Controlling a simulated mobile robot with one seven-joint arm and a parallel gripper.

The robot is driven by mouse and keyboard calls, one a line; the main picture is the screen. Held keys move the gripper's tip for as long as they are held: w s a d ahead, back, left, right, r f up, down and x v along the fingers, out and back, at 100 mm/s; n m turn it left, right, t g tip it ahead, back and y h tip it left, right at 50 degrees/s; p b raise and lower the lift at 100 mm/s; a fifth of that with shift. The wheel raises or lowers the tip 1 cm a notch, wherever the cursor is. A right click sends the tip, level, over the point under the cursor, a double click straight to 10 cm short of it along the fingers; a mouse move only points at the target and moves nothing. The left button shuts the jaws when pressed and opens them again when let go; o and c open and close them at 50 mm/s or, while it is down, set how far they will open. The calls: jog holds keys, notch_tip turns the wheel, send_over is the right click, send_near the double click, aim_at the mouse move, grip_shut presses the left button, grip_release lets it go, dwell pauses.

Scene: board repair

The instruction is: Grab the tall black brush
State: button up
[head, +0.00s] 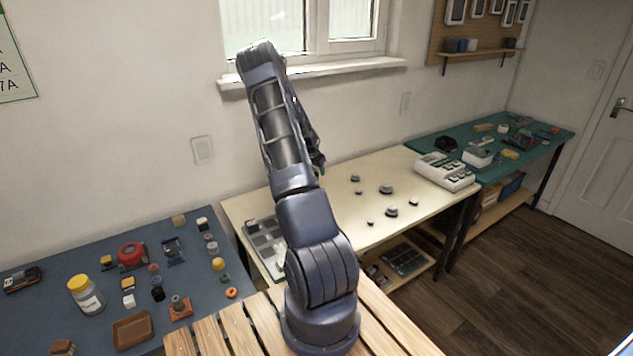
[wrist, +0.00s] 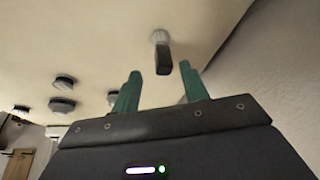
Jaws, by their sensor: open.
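A small upright item with a black body and a pale grey bristle-like end, which looks like the tall black brush (wrist: 162,58), shows in the wrist view on the cream tabletop. My gripper (wrist: 160,69) is open, with its two green fingers apart. The brush appears between and just beyond the fingertips, and no contact shows. In the head view I cannot make out the brush; my arm covers part of the cream table (head: 345,210). Only a dark part of my wrist shows behind the arm there.
Several dark round knobs (head: 391,212) lie on the cream table, clear of the brush; they also show at left in the wrist view (wrist: 62,106). A wall (wrist: 270,70) rises close on the right. A grey-white device (head: 445,172) stands at the table's right end.

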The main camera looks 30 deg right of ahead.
jog(key=shift+a+x, duration=0.2)
jog(key=shift+x, duration=2.45)
jog(key=shift+w, duration=0.2)
jog(key=shift+c, duration=0.2)
grip_shut()
